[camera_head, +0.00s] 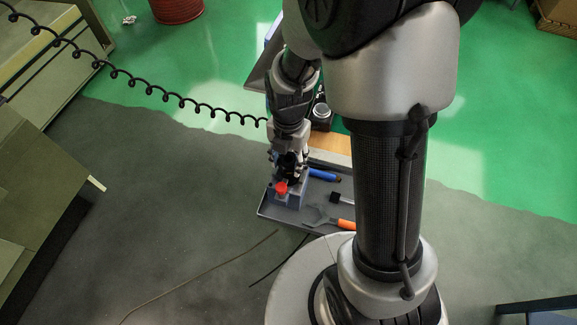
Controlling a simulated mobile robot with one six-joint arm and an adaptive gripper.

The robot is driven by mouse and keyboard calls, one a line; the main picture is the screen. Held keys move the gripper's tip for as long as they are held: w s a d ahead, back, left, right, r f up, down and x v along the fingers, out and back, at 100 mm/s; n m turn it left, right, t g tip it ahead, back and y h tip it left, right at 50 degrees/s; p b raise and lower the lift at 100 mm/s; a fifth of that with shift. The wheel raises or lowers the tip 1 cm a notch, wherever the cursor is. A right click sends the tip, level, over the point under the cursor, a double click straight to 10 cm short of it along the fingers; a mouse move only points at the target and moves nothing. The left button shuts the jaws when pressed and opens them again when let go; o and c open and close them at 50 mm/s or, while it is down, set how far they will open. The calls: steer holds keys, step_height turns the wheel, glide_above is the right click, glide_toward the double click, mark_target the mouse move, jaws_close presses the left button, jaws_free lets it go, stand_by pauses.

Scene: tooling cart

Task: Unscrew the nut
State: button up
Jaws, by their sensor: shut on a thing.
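My gripper (289,167) points down at a blue-grey block (300,188) on the cart's tray. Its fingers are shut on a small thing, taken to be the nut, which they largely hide. A red piece (281,188) shows at the near left side of the block, just below and in front of the fingers. I cannot tell whether it touches them. Any thread under the nut is hidden.
The dark tray (268,210) holds a blue-handled tool (324,175), a black-headed tool (341,198) and an orange-handled tool (346,224). A round silver-topped item (322,111) stands behind. A coiled black cable (178,98) hangs at left. My upper arm covers the right side.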

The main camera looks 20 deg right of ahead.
steer(key=shift+n, duration=0.9)
steer(key=o, duration=1.5)
steer(key=m, duration=1.2)
steer(key=c, duration=1.5)
steer(key=n, duration=0.6)
